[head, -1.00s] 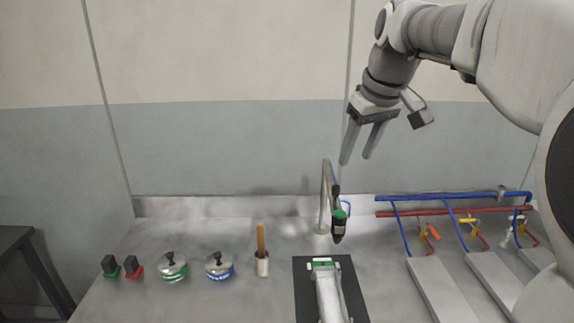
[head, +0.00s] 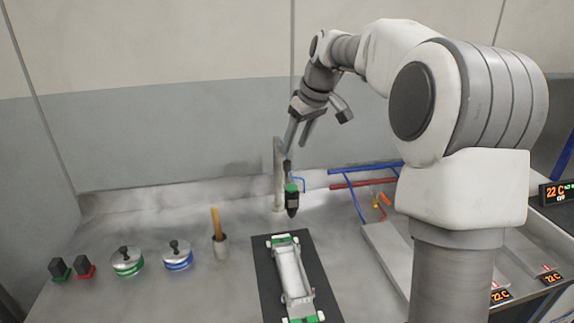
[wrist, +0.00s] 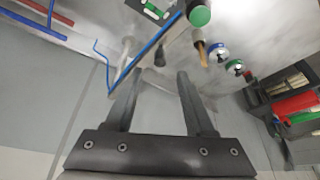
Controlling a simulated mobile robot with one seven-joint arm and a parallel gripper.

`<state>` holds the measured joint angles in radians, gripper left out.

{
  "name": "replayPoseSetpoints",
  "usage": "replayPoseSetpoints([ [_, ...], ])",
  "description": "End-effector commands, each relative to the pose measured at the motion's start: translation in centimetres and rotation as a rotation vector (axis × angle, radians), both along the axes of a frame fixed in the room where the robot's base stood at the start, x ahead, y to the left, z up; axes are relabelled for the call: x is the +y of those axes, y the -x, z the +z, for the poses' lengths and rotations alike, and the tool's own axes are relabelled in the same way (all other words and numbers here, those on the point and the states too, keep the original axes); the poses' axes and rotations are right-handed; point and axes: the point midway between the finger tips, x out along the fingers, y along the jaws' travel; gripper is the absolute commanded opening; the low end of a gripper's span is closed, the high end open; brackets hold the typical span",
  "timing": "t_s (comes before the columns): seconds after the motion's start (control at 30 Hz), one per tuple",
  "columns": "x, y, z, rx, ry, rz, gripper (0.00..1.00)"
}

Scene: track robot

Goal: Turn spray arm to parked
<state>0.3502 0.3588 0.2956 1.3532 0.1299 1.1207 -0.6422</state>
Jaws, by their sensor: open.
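The spray arm (head: 280,172) is a grey upright post at the back of the bench. A black nozzle with a green band (head: 292,200) hangs at its front. A thin blue hooked shape (head: 301,184) shows just right of it. My gripper (head: 297,145) is open, fingers pointing down, at the top of the spray arm; contact cannot be told. In the wrist view, my gripper (wrist: 153,82) has nothing clearly between its fingertips. The green end (wrist: 199,15) shows beyond the right finger, and a blue bar (wrist: 148,48) crosses near the fingertips.
A trolley-like model (head: 291,272) lies on a black mat (head: 265,285) in front of the nozzle. A cup with a wooden handle (head: 220,247), two lidded pots (head: 127,262) and switches (head: 60,268) stand left. Blue and red pipes (head: 365,168) run right, partly behind my arm.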

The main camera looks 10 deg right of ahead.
Motion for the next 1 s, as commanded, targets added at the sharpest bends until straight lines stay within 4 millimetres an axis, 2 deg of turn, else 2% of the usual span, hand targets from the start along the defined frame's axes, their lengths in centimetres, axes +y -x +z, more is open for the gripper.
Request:
replayPoseSetpoints([
  [0.1,0.6,-0.8,-2.6,0.004,-0.001,0.002,0.55],
  [0.33,1.3,-2.1,-6.0,0.002,-0.001,0.001,0.55],
  [0.53,1.6,-2.6,-7.3,0.000,0.000,0.000,0.55],
  [0.8,1.6,-2.7,-7.4,-0.001,0.000,0.000,0.55],
  [0.83,1.6,-2.7,-7.4,-0.001,0.000,0.000,0.53],
  [1.0,1.6,-2.7,-7.4,-0.001,0.000,0.000,0.22],
])
